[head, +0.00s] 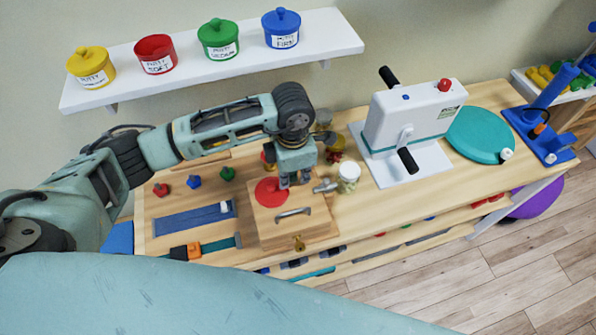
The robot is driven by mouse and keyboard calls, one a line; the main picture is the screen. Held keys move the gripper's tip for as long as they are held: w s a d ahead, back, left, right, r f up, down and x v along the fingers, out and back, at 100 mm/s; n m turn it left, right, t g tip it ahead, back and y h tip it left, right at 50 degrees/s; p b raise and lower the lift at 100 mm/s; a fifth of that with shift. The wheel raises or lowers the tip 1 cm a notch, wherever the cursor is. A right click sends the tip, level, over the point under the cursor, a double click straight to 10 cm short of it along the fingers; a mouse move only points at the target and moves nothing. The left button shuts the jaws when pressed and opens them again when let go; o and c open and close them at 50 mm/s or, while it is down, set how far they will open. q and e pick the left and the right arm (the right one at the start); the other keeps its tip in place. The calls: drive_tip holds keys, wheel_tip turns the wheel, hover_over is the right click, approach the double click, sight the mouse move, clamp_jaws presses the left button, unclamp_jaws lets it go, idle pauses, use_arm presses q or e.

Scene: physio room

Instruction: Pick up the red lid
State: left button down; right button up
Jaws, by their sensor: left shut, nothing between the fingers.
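The red lid (268,193) is a flat round disc lying on top of a wooden box (262,229) with a metal handle on its front. My left gripper (293,184) points down over the box at the lid's right side. Its fingers are shut with nothing between them. The gripper hides part of the lid's right side, and I cannot tell whether the fingers touch it. The red pot (155,64) stands open on the white wall shelf. My right gripper is out of view.
The shelf (340,43) also holds lidded yellow, green and blue pots. A small white-lidded jar (349,171) and a metal piece stand right of the box. A white crank machine (410,122) is farther right. Small coloured pieces, a blue strip (190,219) and a strap lie left.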

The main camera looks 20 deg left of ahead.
sight(274, 185)
use_arm(q)
drive_tip(key=shift+a+f, duration=0.1)
drive_tip(key=shift+a, duration=0.05)
drive_tip(key=s+a+b, duration=0.2)
drive_tip(key=a, duration=0.1)
drive_tip(key=shift+s+f, duration=0.1)
drive_tip(key=shift+s+a, duration=0.2)
drive_tip(key=shift+a, duration=0.1)
drive_tip(key=shift+s+a+r, duration=0.1)
drive_tip(key=shift+r, duration=0.15)
drive_tip(key=shift+f+b, duration=0.1)
drive_tip(key=shift+b, duration=0.3)
